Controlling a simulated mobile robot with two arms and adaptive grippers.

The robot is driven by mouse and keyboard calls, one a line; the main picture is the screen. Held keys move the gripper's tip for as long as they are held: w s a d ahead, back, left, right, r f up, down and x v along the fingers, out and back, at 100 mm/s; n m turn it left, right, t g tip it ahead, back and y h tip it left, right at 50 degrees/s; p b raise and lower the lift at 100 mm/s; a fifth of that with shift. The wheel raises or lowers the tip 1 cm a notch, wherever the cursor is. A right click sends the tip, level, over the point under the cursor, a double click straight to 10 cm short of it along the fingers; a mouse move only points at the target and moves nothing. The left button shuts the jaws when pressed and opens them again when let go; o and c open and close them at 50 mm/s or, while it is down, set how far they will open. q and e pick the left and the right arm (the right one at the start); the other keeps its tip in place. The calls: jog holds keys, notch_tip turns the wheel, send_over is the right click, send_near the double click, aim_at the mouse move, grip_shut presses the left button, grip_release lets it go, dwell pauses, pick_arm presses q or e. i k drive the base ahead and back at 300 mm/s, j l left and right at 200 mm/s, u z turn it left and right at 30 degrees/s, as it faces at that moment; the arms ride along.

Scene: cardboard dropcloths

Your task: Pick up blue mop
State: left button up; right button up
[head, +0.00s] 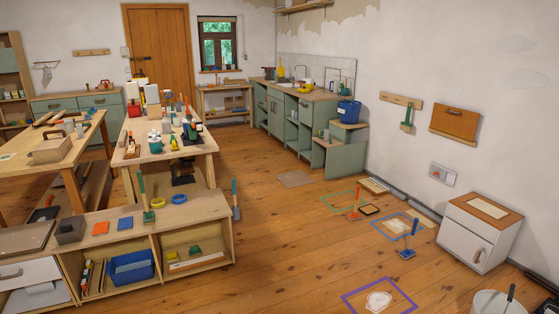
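A small blue mop-like tool (407,252) stands on the floor at the right, with an upright blue handle (414,227) and a flat blue base. It is at the lower right side of a blue outlined square (382,232) on the floor. Another tool with a blue handle (235,190) stands against the end of the low wooden shelf; its lower part is hard to make out. Neither of my grippers shows in the head view.
A white cabinet (467,242) stands right of the blue tool, by the wall. A purple outlined square (352,295) with a white patch lies in front. A pale bucket (484,302) is at the lower right. The wooden floor (285,245) between shelf and squares is clear.

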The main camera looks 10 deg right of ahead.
aim_at(408, 253)
jog(key=i+l+z, duration=0.35)
jog(key=i, duration=0.45)
jog(key=i+z, duration=0.35)
jog(key=i, duration=0.4)
jog(key=i+j+z, duration=0.2)
jog(key=i+z, duration=0.15)
jog(key=i, duration=0.45)
